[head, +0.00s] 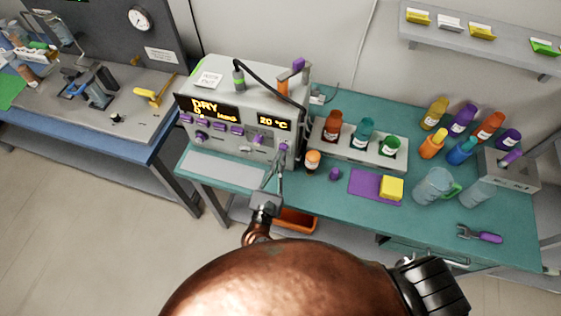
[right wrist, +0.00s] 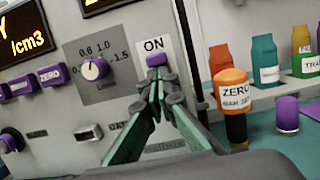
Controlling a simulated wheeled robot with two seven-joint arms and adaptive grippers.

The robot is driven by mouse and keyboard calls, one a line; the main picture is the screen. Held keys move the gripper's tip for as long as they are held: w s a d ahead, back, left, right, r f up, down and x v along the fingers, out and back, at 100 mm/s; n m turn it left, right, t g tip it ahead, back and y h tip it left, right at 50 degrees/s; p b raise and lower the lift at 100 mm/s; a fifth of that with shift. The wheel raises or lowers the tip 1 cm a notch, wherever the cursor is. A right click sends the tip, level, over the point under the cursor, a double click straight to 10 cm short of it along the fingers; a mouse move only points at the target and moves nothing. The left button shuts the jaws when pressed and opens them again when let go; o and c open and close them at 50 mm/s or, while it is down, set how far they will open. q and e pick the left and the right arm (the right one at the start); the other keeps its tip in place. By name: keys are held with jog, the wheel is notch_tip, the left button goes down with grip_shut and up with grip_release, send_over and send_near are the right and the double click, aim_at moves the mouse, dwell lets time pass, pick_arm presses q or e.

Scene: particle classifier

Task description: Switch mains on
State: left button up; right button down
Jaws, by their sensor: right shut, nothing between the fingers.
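The classifier (head: 230,110) is a grey box on the teal bench, with lit displays reading "DRY" and "20 °C". Its mains switch (right wrist: 156,60) is a small purple rocker on a white plate marked "ON" at the right of the front panel. The switch also shows in the head view (head: 284,147). My right gripper (right wrist: 158,76) is shut and empty, its fingertips at the lower edge of the switch and partly hiding the plate below it. I cannot tell whether they touch the switch. My left gripper is out of view.
An orange-capped "ZERO" bottle (right wrist: 233,90) and a purple cap (right wrist: 287,110) stand right of the gripper. A rack (head: 360,150) of coloured bottles, a purple mat (head: 365,186) and a yellow sponge (head: 391,187) are farther right. A knob (right wrist: 95,68) sits left of the switch.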

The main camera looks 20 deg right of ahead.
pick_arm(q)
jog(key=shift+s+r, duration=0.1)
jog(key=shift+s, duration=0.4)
pick_arm(e)
jog(key=v, duration=0.7)
jog(key=shift+s, duration=0.25)
jog(key=shift+a, duration=0.1)
